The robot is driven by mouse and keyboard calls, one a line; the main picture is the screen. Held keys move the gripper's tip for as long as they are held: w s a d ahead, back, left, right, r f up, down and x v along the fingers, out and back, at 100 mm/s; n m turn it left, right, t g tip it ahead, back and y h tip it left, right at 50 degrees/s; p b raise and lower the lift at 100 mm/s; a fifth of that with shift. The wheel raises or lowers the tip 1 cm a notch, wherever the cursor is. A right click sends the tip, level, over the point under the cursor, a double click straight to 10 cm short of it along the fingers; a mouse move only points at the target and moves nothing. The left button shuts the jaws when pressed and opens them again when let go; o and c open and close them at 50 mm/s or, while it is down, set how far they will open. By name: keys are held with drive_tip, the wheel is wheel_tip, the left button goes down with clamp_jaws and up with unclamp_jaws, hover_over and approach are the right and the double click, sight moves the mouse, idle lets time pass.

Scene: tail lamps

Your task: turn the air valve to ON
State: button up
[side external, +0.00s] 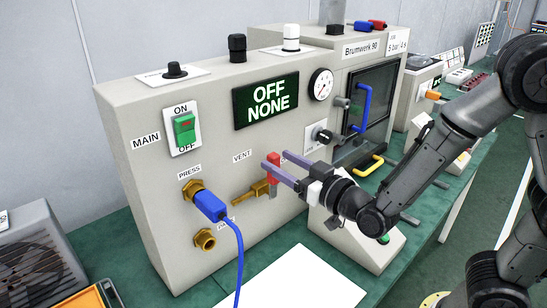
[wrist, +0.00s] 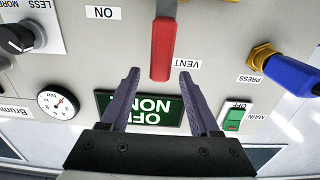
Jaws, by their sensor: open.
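The air valve has a red lever (side external: 273,168) on a brass body (side external: 252,192) on the front of the beige panel. The lever also shows in the wrist view (wrist: 163,45), which is upside down; its free end lies near the VENT label (wrist: 187,63), with the ON label (wrist: 103,12) off to the other side. My gripper (wrist: 159,72) is open, with a purple finger on each side of the lever's end and gaps between. In the side view the fingers partly cover the lever and the ON label. I cannot tell whether they touch the lever.
The display (side external: 266,103) reads OFF NONE. A blue plug and hose (side external: 210,206) sit at PRESS, left of the valve. A black knob (side external: 322,136) and a gauge (side external: 320,84) are to the right. A green main switch (side external: 185,130) is at upper left.

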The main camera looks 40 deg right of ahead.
sight(278, 160)
drive_tip(key=shift+w, duration=1.5)
clamp_jaws()
idle(0.4)
